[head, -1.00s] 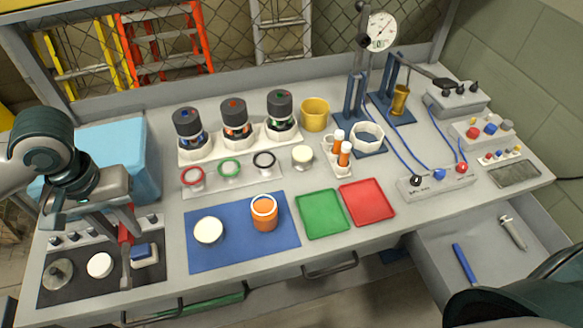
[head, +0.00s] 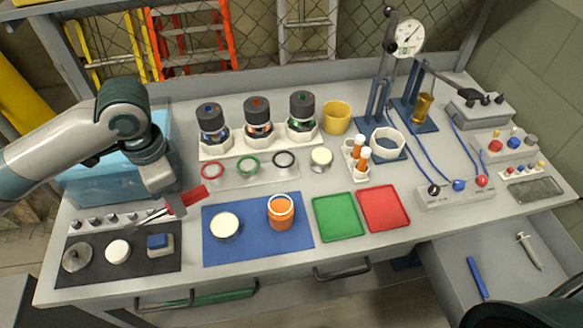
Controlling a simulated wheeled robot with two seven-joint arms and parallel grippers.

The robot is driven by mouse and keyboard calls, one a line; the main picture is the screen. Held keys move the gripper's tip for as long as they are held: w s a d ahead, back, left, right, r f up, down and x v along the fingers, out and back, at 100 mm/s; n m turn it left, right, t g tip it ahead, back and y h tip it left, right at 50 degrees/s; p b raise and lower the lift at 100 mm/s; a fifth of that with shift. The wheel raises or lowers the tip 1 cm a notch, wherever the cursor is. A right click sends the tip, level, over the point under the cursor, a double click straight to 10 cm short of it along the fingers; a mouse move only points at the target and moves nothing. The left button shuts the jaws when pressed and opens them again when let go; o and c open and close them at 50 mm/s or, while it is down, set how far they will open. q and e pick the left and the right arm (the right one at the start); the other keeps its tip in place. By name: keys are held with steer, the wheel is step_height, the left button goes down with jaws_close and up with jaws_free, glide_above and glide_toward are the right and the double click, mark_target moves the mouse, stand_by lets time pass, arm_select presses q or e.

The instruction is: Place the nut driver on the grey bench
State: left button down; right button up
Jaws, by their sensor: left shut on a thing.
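The nut driver (head: 189,199) has a red handle and a thin metal shaft. My left gripper (head: 172,206) is shut on its handle. The tool lies roughly level, with its shaft pointing left over the black mat (head: 80,241) and its handle end near the blue mat's upper left corner. It appears to be above the surface, but its exact height is hard to tell. The grey bench (head: 280,257) spans the view. My right gripper is not in view.
The blue mat (head: 252,246) holds a white-topped jar (head: 226,226) and an orange jar (head: 281,213). A green tray (head: 337,216) and a red tray (head: 384,207) lie to the right. A blue translucent tank (head: 110,180) stands behind my left arm. An open drawer (head: 505,262) is at lower right.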

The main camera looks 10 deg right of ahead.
mark_target(197, 190)
arm_select(q)
steer(key=d+m, duration=0.1)
steer(key=m, duration=0.2)
steer(key=w+d+m, duration=0.1)
steer(key=d+m, duration=0.1)
steer(key=m, duration=0.1)
steer(key=d+m, duration=0.1)
steer(key=m, duration=0.2)
steer(key=shift+w+d+f, duration=0.15)
steer(key=shift+w+d, duration=0.15)
steer(key=w+d+m+p, duration=0.1)
steer(key=d+m, duration=0.5)
steer(key=m, duration=0.7)
steer(key=shift+d, duration=0.25)
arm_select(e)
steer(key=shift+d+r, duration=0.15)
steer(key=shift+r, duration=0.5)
arm_select(q)
steer(key=shift+w+f, duration=0.1)
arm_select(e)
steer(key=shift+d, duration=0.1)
